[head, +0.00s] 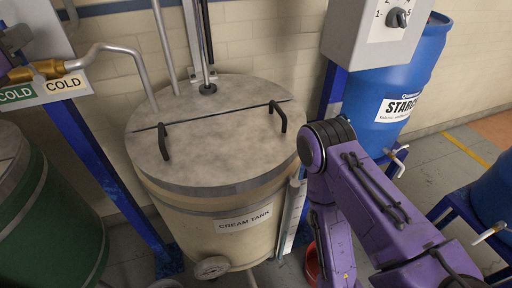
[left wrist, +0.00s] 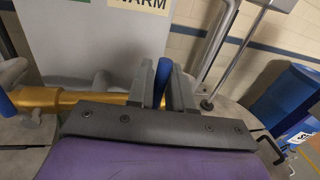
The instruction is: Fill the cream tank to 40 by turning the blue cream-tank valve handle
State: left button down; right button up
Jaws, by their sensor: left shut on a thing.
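My left gripper (left wrist: 162,88) is shut on a blue valve handle (left wrist: 163,72) in the left wrist view, with one grey finger on each side of it. A brass valve body and pipe (left wrist: 70,99) run behind the fingers. In the head view a brass valve (head: 36,71) stands at the upper left, and its grey pipe bends down to the lid of the cream tank (head: 216,252). The tank has a white gauge strip (head: 291,218) on its right side; its reading is too small to tell. My right gripper is not in view.
A green tank (head: 60,235) stands at the left and a blue starch drum (head: 413,65) at the right. A grey box with a dial (head: 397,18) is beside the drum. A red bucket (head: 311,264) is on the floor, partly hidden by my purple arm.

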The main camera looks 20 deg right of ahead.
pick_arm(q)
jog(key=c, duration=1.2)
grip_release()
jog(key=shift+a, duration=0.2)
jog(key=v, duration=1)
jog(key=shift+s+b, duration=0.25)
jog(key=shift+b, duration=0.15)
